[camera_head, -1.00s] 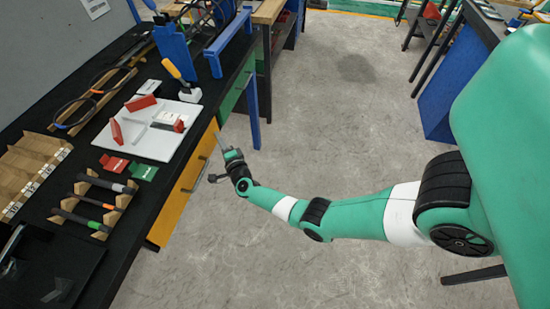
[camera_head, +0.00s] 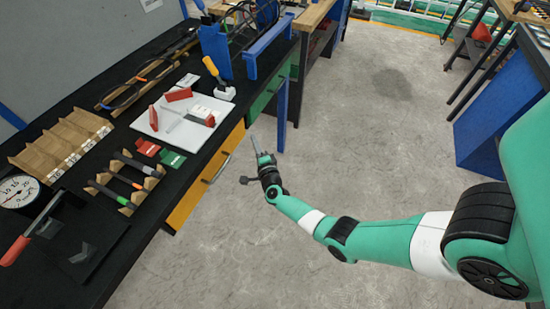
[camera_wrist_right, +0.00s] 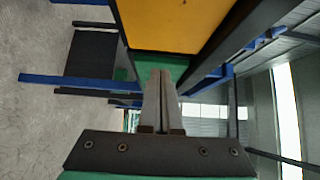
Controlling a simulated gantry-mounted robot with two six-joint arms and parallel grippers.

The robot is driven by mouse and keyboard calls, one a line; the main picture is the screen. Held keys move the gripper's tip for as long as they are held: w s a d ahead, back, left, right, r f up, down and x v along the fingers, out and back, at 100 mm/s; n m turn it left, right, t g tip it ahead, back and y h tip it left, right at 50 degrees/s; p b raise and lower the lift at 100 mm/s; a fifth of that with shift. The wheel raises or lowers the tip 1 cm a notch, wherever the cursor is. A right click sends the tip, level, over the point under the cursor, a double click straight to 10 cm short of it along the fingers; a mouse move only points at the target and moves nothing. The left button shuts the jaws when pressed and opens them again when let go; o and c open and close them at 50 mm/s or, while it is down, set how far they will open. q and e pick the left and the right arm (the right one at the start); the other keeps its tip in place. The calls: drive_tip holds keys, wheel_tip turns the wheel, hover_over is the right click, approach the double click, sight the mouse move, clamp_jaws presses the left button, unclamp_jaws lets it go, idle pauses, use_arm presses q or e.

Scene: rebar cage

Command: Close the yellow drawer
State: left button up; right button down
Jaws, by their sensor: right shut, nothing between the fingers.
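The yellow drawer (camera_head: 193,202) is under the edge of the black workbench in the head view, with a metal handle (camera_head: 217,168) on its front. I cannot tell how far it stands out from the bench. My right gripper (camera_head: 256,148) is shut and empty, to the right of the drawer front over the floor, apart from the handle. In the right wrist view the closed fingers (camera_wrist_right: 160,88) point toward the bench, with the yellow front (camera_wrist_right: 175,22) above them. My left gripper is not in view.
The black workbench (camera_head: 95,245) carries a white board (camera_head: 165,133), tools in wooden racks and a dial gauge (camera_head: 17,191). A green drawer (camera_head: 262,98) and a blue leg (camera_head: 282,120) are beyond the yellow drawer. The grey floor (camera_head: 350,130) is clear.

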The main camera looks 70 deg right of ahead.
use_arm(q)
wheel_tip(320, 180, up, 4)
drive_tip(key=p, duration=0.2)
drive_tip(key=shift+p, duration=0.35)
use_arm(e)
drive_tip(key=v, duration=0.9)
drive_tip(key=shift+a, duration=0.15)
drive_tip(key=shift+w, duration=0.1)
